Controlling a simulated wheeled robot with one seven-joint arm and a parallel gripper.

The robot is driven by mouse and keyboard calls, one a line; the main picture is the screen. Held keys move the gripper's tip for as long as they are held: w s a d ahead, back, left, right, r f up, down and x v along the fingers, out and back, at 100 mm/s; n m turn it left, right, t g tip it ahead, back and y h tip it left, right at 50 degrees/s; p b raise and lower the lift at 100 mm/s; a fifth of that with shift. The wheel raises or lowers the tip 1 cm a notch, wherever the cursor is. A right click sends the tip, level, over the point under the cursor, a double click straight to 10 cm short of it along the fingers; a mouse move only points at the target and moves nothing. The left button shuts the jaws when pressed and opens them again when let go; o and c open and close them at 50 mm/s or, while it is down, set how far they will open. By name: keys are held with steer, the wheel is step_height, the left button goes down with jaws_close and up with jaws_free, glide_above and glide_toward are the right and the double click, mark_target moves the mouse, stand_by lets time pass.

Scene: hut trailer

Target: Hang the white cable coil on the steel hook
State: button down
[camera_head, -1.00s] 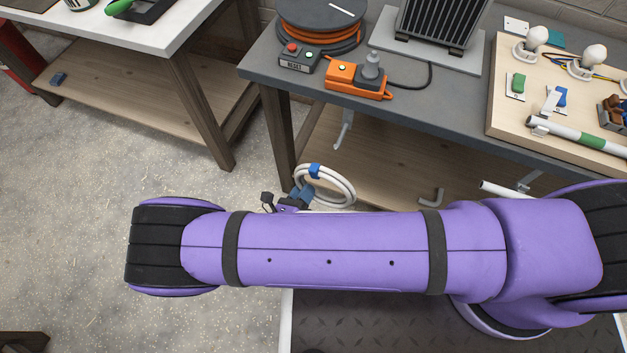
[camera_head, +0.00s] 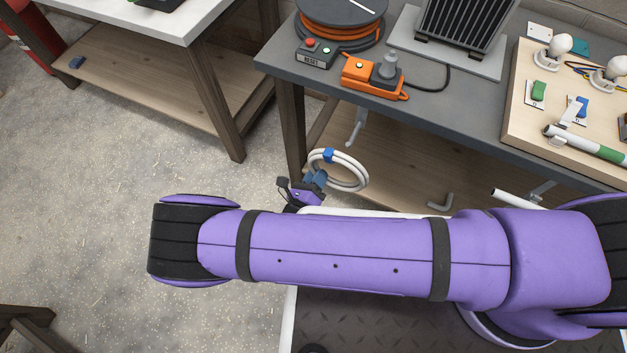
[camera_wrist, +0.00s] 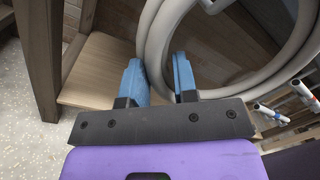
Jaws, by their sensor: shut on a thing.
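The white cable coil (camera_head: 362,181) with a blue tie (camera_head: 328,155) hangs in my gripper (camera_head: 316,180), in front of the dark grey table. In the wrist view the blue fingers of my gripper (camera_wrist: 159,80) are shut on the left side of the coil (camera_wrist: 154,38), and its loop spreads up and right. A steel hook (camera_head: 356,127) hangs below the table's front edge, above and slightly right of the coil in the head view, apart from it. A pale metal piece (camera_wrist: 212,5) shows inside the loop at the wrist view's top edge; I cannot tell if it is the hook.
The grey table (camera_head: 455,110) bears a cable reel (camera_head: 338,32), an orange socket box (camera_head: 375,80) and a board (camera_head: 520,110). Its wooden leg (camera_head: 291,130) stands left of the coil. A bent grey piece (camera_head: 440,204) shows lower right. Floor at left is clear.

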steer(key=w+d+f, duration=0.2)
steer(key=w, duration=0.3)
steer(key=w+d+f, duration=0.1)
steer(key=w+d, duration=0.1)
steer(key=w, duration=0.4)
steer(key=shift+f, duration=0.4)
stand_by(0.9)
steer(key=shift+f, duration=0.1)
steer(key=c, duration=0.8)
jaws_free()
steer(key=v, duration=1)
steer(key=shift+s, duration=0.3)
steer(key=shift+a, duration=0.1)
